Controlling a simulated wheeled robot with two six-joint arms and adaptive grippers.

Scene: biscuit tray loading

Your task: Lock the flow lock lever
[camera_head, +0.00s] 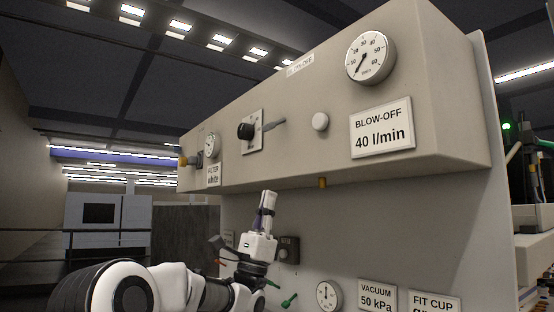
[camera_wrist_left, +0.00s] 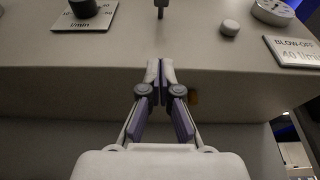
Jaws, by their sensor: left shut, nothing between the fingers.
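The flow lock lever (camera_head: 273,124) is a slim grey handle on the face of the beige panel box, just right of the black flow knob (camera_head: 245,131) and its scale plate. It sticks out from the face in the head view. In the left wrist view the lever (camera_wrist_left: 161,7) is cut by the top edge, and the knob (camera_wrist_left: 84,7) is left of it. My left gripper (camera_head: 269,194) is below the box in the head view, fingers pointing up. In the left wrist view its fingertips (camera_wrist_left: 160,66) are together and empty, apart from the lever. My right gripper is not in view.
The blow-off gauge (camera_head: 370,57), a white button (camera_head: 320,121) and the "BLOW-OFF 40 l/min" label (camera_head: 381,127) are right of the lever. The filter gauge (camera_head: 210,145) is left of it. A small brass fitting (camera_head: 323,183) hangs under the box. The space before the face looks clear.

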